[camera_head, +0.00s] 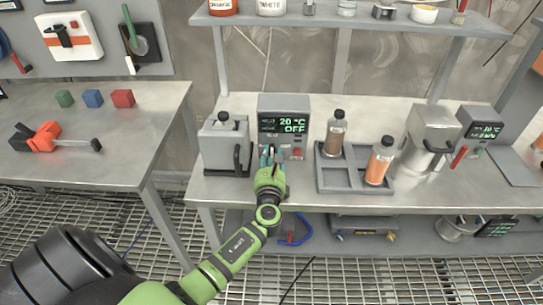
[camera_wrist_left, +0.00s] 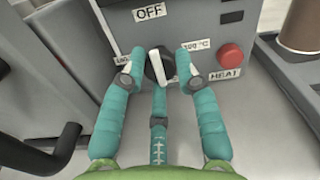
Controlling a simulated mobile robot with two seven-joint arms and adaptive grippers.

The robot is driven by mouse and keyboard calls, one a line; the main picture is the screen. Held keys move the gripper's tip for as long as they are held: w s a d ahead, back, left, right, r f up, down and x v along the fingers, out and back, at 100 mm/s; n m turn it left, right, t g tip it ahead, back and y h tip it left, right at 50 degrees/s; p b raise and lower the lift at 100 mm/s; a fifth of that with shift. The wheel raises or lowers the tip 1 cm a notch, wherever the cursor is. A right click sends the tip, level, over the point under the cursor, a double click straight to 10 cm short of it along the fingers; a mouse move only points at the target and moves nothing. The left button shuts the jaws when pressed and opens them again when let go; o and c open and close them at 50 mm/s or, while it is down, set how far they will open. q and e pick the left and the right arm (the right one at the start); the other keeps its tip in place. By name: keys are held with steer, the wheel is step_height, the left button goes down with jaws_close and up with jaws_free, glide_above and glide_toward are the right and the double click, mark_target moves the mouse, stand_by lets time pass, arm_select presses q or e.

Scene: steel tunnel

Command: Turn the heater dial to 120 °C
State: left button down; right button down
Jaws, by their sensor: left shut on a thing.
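The heater (camera_head: 283,106) is a grey box on the right bench, with a green-lit display reading 20 °C and OFF. In the left wrist view its black dial (camera_wrist_left: 157,68) with a white pointer sits low on the front panel, between range labels. My left gripper (camera_head: 272,156) reaches the panel from the front. In the left wrist view its teal fingers (camera_wrist_left: 161,70) are shut around the dial, one on each side and one below. The fingers hide part of the dial and its labels. My right gripper is in neither view.
A red HEAT button (camera_wrist_left: 230,56) is right of the dial, close to a finger. A grey lidded container (camera_head: 224,143) stands left of the heater. A grey rack (camera_head: 333,182) with two bottles stands to the right. A shelf (camera_head: 350,18) with jars runs above.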

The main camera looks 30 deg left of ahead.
arm_select(q)
steer(key=shift+w+r, duration=0.1)
steer(key=shift+r, duration=0.15)
steer(key=c, duration=0.9)
jaws_free()
steer(key=shift+f, duration=0.2)
steer(key=shift+s+d+f, duration=0.1)
steer(key=shift+s+d, duration=0.05)
steer(key=shift+s, duration=0.1)
steer(key=v, duration=1.1)
steer(key=shift+s, duration=0.2)
